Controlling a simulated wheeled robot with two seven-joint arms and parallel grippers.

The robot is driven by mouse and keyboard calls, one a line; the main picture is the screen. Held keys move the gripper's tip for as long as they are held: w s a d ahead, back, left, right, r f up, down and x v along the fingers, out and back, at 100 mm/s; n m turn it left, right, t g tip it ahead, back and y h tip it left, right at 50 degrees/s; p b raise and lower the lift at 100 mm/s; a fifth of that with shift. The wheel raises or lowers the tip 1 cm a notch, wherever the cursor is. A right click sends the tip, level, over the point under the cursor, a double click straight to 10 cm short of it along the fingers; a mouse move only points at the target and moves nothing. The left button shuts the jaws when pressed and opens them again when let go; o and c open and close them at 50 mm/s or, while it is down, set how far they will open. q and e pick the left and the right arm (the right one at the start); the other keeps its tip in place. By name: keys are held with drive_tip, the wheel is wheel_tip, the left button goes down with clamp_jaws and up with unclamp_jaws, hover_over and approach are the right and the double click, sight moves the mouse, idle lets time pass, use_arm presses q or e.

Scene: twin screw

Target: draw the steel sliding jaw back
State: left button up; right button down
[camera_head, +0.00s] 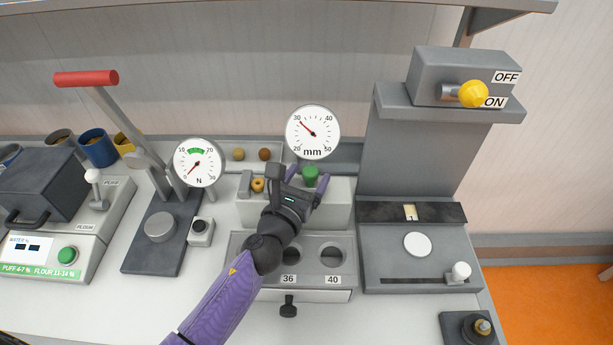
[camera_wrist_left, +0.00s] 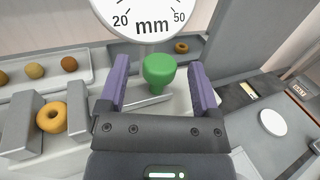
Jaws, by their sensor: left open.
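The steel sliding jaw (camera_wrist_left: 78,108) is an upright grey plate to the left of my left gripper in the left wrist view. A small orange ring (camera_wrist_left: 52,117) sits between it and a second grey block (camera_wrist_left: 22,125); the ring also shows in the head view (camera_head: 258,185). A green knob (camera_wrist_left: 158,72) stands to the right of the jaw, below a round mm dial; it also shows in the head view (camera_head: 310,174). My left gripper (camera_wrist_left: 160,66) is open, with one purple finger on each side of the knob. Contact cannot be told.
The mm dial (camera_head: 313,132) stands just behind the knob, its needle near 30. A tray (camera_head: 223,152) with brown balls lies behind. A grey press (camera_head: 415,230) with a yellow-knobbed switch (camera_head: 472,94) rises at right. A red-handled lever (camera_head: 86,78) stands at left.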

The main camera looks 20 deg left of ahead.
use_arm(q)
clamp_jaws()
idle(1.4)
